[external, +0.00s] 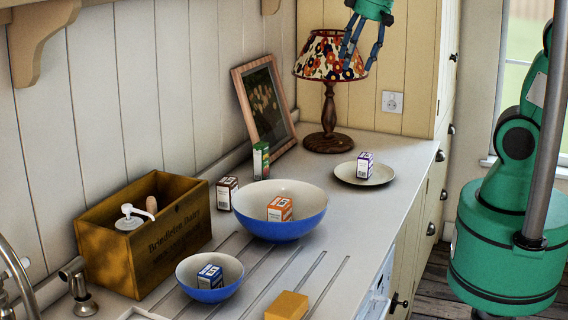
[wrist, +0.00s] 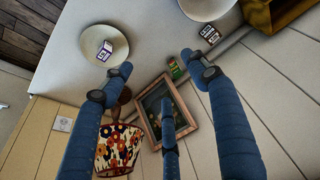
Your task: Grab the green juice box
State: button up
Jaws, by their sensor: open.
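The green juice box (external: 261,159) stands upright on the counter, behind the large blue bowl and near the leaning picture frame. It also shows in the wrist view as a small green box (wrist: 174,68) between the frame and the dark-labelled box. My gripper (external: 360,58) is open and empty, high above the counter in front of the lampshade. In the wrist view its blue fingers (wrist: 148,88) are spread wide, and the green box lies in the space between them, farther off. The large bowl partly hides the foot of the green box in the external view.
The floral lamp (external: 328,110) and picture frame (external: 264,103) stand close by. A brown box (external: 228,193) is left of the green one. The large bowl (external: 296,231) holds an orange box, the small bowl (external: 198,293) a blue one, the plate (external: 347,177) a purple one. A wooden crate (external: 186,247) stands left.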

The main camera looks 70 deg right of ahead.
jog(key=w+d+f+g+p, duration=0.1)
jog(key=w+d+f+p, duration=0.1)
jog(key=w, duration=0.8)
jog(key=g+p, duration=0.3)
jog(key=p, duration=0.2)
send_over(259, 142)
notch_tip(259, 142, down, 19)
jog(key=shift+s+a+r+m, duration=0.1)
jog(key=shift+a+m, duration=0.05)
jog(key=shift+m, duration=0.25)
jog(key=shift+f, duration=4.3)
jog(key=shift+f, duration=0.1)
jog(key=shift+f+p, duration=0.45)
jog(key=shift+f, duration=2.05)
